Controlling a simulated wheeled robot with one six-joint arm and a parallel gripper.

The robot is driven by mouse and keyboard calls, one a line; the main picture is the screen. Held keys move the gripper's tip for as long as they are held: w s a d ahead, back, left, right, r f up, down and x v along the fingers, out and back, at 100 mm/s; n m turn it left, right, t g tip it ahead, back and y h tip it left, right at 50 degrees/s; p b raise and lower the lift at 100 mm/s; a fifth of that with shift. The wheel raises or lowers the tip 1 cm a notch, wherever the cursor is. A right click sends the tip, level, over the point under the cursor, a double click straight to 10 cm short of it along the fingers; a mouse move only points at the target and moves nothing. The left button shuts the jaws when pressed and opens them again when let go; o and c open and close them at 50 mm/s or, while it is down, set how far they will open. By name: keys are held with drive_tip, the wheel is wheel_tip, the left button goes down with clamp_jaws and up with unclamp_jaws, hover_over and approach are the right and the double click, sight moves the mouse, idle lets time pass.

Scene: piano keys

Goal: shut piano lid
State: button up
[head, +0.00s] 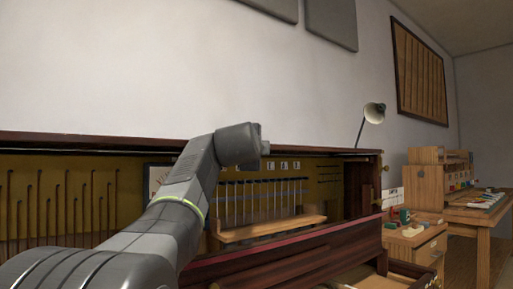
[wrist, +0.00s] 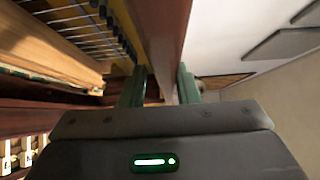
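The piano (head: 285,262) is a dark red-brown upright with its front open, showing the action inside. Its lid (head: 90,141) is seen almost edge-on along the top in the head view. In the wrist view a red-brown board (wrist: 160,30), apparently the lid, runs down between the two green fingers of my gripper (wrist: 162,92). A gap shows between the left finger and the board; the right finger is close beside it, and contact cannot be told. In the head view my arm reaches over the piano front and the fingers are hidden behind the wrist.
A wooden rail (head: 268,229) crosses the open piano front. A desk lamp (head: 374,113) stands behind the right end. A small cabinet (head: 415,240) with a green mug and a workbench (head: 478,214) stand at the right. The wall above the piano holds grey panels (head: 331,22).

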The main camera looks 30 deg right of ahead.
drive_tip(key=o, duration=0.4)
drive_tip(key=shift+w+a+f, duration=0.1)
drive_tip(key=shift+w+f, duration=0.1)
drive_tip(key=shift+f, duration=0.1)
drive_tip(key=shift+s+r, duration=0.1)
drive_tip(key=shift+s+r, duration=0.1)
drive_tip(key=v, duration=1.3)
drive_tip(key=shift+s+a+p, duration=0.25)
drive_tip(key=shift+p, duration=0.15)
drive_tip(key=x, duration=1.4)
drive_tip(key=shift+s+r+b, duration=0.1)
drive_tip(key=shift+b, duration=0.25)
